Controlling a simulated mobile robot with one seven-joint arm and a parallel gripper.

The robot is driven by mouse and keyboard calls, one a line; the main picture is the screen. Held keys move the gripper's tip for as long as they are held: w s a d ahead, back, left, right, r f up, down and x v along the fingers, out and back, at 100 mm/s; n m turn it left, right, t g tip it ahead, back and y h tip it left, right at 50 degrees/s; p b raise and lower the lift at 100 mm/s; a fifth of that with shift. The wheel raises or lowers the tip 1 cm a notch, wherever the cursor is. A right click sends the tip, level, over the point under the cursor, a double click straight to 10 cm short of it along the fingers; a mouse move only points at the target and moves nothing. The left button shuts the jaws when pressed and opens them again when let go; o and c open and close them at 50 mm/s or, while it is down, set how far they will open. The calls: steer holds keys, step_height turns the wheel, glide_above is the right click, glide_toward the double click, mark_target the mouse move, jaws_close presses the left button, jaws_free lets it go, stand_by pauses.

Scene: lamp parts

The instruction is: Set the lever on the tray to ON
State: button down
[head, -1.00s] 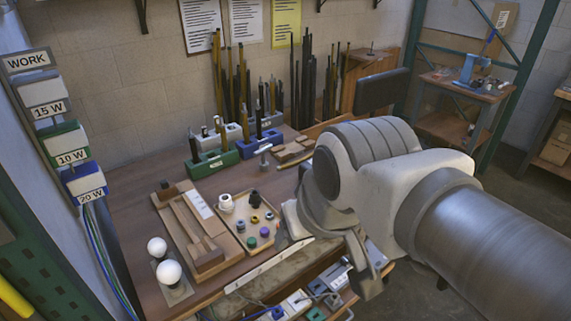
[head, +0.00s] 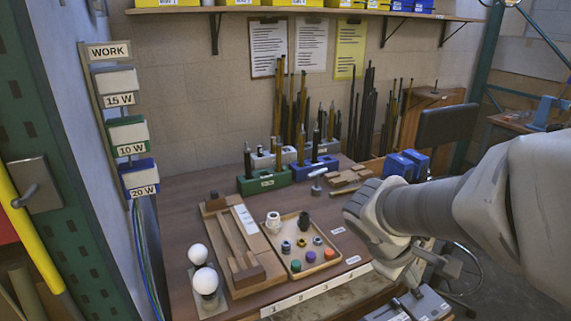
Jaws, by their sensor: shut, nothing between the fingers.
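My gripper (head: 410,278) points downward at the table's front right edge, below my grey wrist. It is small and partly masked by my wrist; it looks shut, with nothing seen between its fingers. A shallow tan tray (head: 336,254) of small parts lies on the table to the left of my gripper. I cannot make out a lever on it. Below my gripper, a grey device (head: 424,304) shows at the bottom edge, partly cut off; any lever or ON mark there is too small to tell. A metal plate with a lever-like handle (head: 30,192) is on the green upright at far left.
A wooden fixture (head: 222,240) and two white bulbs (head: 205,280) stand left of the tray. Green and blue blocks (head: 262,181) with rods stand behind. A chair (head: 446,130) is behind my arm. Bare tabletop shows (head: 180,212) at the left.

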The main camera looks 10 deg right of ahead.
steer(key=w+d+f+n+h+b, duration=0.2)
steer(key=w+d+f+n+b, duration=0.15)
steer(key=f, duration=0.35)
steer(key=w+d+f+n+h+b, duration=0.2)
steer(key=w+d+f+n+b, duration=0.1)
steer(key=f+n, duration=0.25)
steer(key=n+t+b, duration=0.3)
steer(key=n+b, duration=0.2)
steer(key=n, duration=0.4)
glide_toward(417, 294)
steer(key=shift+h, duration=0.3)
steer(key=a, duration=0.4)
steer(key=shift+s+a, duration=0.15)
steer(key=shift+s, duration=0.25)
steer(key=b+x, duration=0.3)
steer(key=x, duration=0.7)
steer(key=shift+r, duration=0.1)
steer(key=shift+r+m, duration=0.15)
steer(key=shift+m, duration=0.15)
steer(key=shift+p, duration=0.45)
